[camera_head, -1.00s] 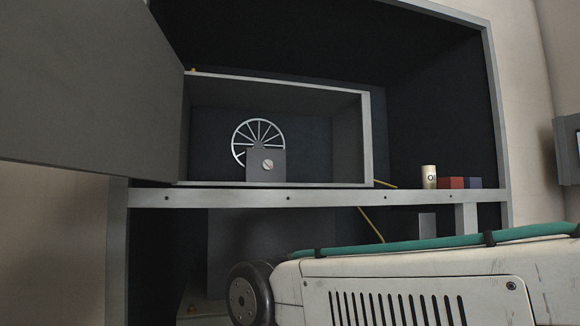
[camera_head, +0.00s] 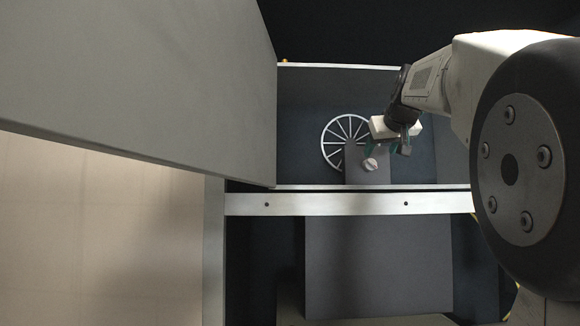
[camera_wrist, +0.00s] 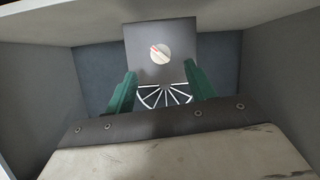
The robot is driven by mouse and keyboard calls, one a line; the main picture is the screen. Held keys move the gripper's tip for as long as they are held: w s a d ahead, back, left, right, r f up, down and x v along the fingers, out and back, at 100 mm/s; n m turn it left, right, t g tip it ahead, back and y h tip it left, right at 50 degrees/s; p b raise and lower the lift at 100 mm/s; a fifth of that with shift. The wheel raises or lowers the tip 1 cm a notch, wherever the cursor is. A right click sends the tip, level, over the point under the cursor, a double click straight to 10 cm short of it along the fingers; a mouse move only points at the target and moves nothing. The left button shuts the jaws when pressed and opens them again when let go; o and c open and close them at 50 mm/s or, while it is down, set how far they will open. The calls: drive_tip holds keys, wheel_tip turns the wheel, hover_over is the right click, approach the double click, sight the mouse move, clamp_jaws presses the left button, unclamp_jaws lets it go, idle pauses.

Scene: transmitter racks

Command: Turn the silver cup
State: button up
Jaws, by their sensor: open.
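The silver cup (camera_head: 370,164) is a small round silver piece with a slot line, set on the front of a dark grey block (camera_head: 367,177). It also shows in the wrist view (camera_wrist: 160,54), above the middle. A silver spoked wheel (camera_head: 333,140) stands behind the block. My gripper (camera_head: 385,150) reaches in from the upper right, close to the block and cup. In the wrist view my gripper (camera_wrist: 159,70) has its two green fingers wide apart with nothing between them. The cup lies beyond the fingertips, roughly centred between them, and contact is not visible.
The block sits in an open metal compartment whose sill (camera_head: 345,203) runs below. A large grey door (camera_head: 140,80) stands open at the left. The compartment side walls (camera_wrist: 272,75) are close on both sides. A dark panel (camera_head: 378,265) is below the sill.

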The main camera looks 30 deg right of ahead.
sight(373, 162)
drive_tip(key=x, duration=0.8)
drive_tip(key=shift+r, duration=0.15)
drive_tip(key=shift+c, duration=0.3)
drive_tip(key=c, duration=0.9)
